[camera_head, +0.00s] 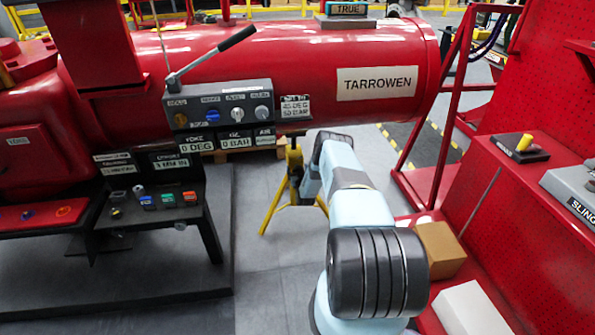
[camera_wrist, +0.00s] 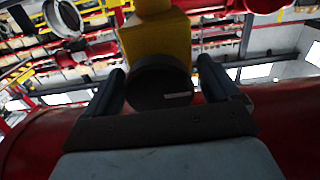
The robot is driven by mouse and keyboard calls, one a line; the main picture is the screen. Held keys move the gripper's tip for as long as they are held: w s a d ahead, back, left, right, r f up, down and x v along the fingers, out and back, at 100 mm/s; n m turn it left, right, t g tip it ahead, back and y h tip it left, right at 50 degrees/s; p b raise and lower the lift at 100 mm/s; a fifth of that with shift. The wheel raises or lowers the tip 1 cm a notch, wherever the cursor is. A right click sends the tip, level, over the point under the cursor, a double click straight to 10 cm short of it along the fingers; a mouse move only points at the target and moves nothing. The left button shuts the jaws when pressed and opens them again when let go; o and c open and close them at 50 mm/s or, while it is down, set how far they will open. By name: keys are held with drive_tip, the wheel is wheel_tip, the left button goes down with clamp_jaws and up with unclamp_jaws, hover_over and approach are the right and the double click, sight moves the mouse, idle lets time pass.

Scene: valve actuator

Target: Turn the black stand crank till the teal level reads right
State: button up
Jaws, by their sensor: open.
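A yellow tripod stand (camera_head: 292,158) is under the red cylinder in the head view, partly behind my arm. In the wrist view a black round knob (camera_wrist: 158,92), likely the stand crank, is in front of a yellow body (camera_wrist: 157,38). My gripper (camera_wrist: 162,70) is open, with one finger to each side of the knob; I cannot tell whether they touch it. In the head view my gripper (camera_head: 309,184) is beside the stand, small and dark. A box with a teal display reading "TRUE" (camera_head: 347,9) sits on top of the cylinder; it may be the level.
The red cylinder (camera_head: 300,65) labelled TARROWEN spans the back. A grey control panel (camera_head: 218,105) with a lever is at its front. A small console (camera_head: 155,205) is at left. A red bench (camera_head: 535,185) and cardboard box (camera_head: 440,250) are at right. Grey floor is open left of my arm.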

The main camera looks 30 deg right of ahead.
drive_tip(key=shift+s, duration=0.1)
drive_tip(key=v, duration=1.3)
drive_tip(key=shift+s, duration=0.3)
drive_tip(key=shift+a, duration=0.1)
